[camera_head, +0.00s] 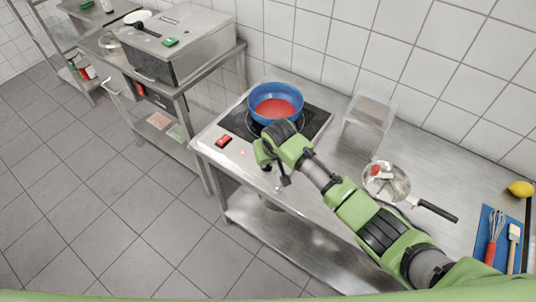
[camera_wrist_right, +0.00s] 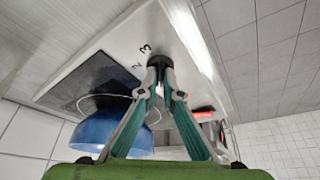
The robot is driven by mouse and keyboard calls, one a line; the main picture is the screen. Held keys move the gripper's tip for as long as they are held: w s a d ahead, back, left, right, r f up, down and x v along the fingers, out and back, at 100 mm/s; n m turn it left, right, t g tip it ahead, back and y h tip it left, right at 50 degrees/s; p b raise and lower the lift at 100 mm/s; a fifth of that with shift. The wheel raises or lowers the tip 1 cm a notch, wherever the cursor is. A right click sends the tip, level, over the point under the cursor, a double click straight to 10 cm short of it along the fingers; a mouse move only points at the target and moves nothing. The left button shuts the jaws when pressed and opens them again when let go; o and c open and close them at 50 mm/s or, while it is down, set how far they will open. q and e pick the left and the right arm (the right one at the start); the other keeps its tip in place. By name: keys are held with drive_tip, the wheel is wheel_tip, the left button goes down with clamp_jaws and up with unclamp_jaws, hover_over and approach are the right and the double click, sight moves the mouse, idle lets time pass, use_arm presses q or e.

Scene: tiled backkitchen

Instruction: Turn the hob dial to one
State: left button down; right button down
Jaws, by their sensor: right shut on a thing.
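The hob (camera_head: 318,124) is a black plate set in the steel counter, and a blue pot (camera_head: 276,100) with red contents stands on it. My right gripper (camera_wrist_right: 159,66) is shut on the small dark hob dial (camera_wrist_right: 158,60) at the counter's front. Printed digits 3 and 2 show beside the dial in the wrist view; its pointer is hidden by the fingertips, so its setting cannot be read. In the head view my right gripper (camera_head: 268,160) is in front of the pot and covers the dial. My left gripper is not in view.
A red item (camera_head: 222,141) lies left of the gripper on the counter. A clear container (camera_head: 369,111), a pan (camera_head: 386,184) with a dark handle, and a blue mat (camera_head: 484,238) with a whisk are to the right. A steel appliance (camera_head: 184,44) stands on the left table.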

drive_tip(key=shift+a+r+m+h+p, duration=0.15)
drive_tip(key=shift+m+h+p, duration=0.3)
drive_tip(key=shift+m, duration=0.75)
drive_tip(key=shift+m+h, duration=0.35)
drive_tip(key=shift+m, duration=0.55)
drive_tip(key=c, duration=2.2)
unclamp_jaws()
drive_tip(key=v, duration=1.1)
drive_tip(key=shift+s+a+r, duration=0.1)
drive_tip(key=shift+s+r, duration=0.2)
drive_tip(key=shift+s, duration=0.05)
